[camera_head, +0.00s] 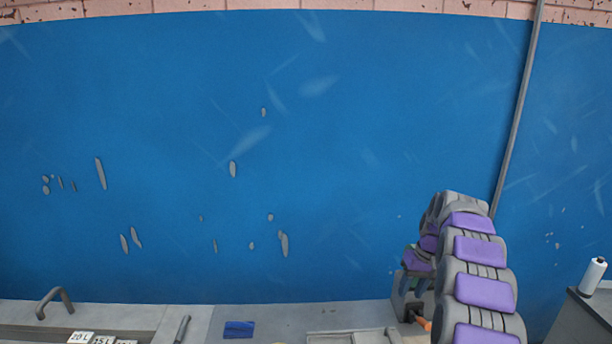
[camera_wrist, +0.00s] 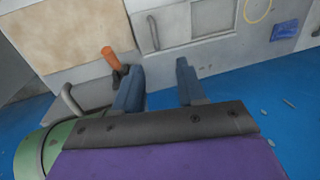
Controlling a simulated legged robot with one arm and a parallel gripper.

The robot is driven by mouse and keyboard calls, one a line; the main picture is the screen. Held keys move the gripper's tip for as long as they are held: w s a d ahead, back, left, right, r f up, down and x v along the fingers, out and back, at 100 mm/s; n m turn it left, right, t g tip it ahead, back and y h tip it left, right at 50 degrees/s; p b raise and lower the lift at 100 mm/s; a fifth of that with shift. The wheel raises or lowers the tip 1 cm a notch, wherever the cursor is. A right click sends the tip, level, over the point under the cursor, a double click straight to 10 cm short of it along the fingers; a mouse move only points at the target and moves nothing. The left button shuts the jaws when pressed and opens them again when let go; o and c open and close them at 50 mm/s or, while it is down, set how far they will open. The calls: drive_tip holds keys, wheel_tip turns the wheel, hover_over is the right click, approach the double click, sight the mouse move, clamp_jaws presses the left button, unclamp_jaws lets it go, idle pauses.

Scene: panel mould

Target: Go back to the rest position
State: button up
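In the wrist view, my gripper (camera_wrist: 158,68) has its two blue-grey fingers well apart, with nothing between them. Behind the gap shows a grey worktop or panel surface. An orange handle (camera_wrist: 111,57) with a dark end stands just left of the left finger; I cannot tell whether they touch. In the head view, my purple and grey arm rises at the lower right and bends away from me, and its own links mostly hide the gripper. Part of the orange handle (camera_head: 425,323) shows beside the arm.
A white bottle (camera_head: 593,276) stands far right. The scuffed blue wall (camera_head: 330,150) has a grey pipe (camera_head: 518,110).

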drive_tip(key=s+a+r+h, duration=0.1)
drive_tip(key=s+a+r, duration=0.5)
drive_tip(key=s, duration=0.4)
drive_tip(key=s+a+r, duration=0.4)
drive_tip(key=s+a, duration=0.4)
drive_tip(key=s, duration=0.2)
drive_tip(key=s+a+f, duration=0.2)
drive_tip(key=s, duration=1.1)
drive_tip(key=s+a+f+g+h, duration=0.1)
drive_tip(key=s+a+f, duration=0.1)
drive_tip(key=s, duration=1.2)
drive_tip(key=shift+f+g, duration=0.3)
drive_tip(key=shift+f, duration=0.05)
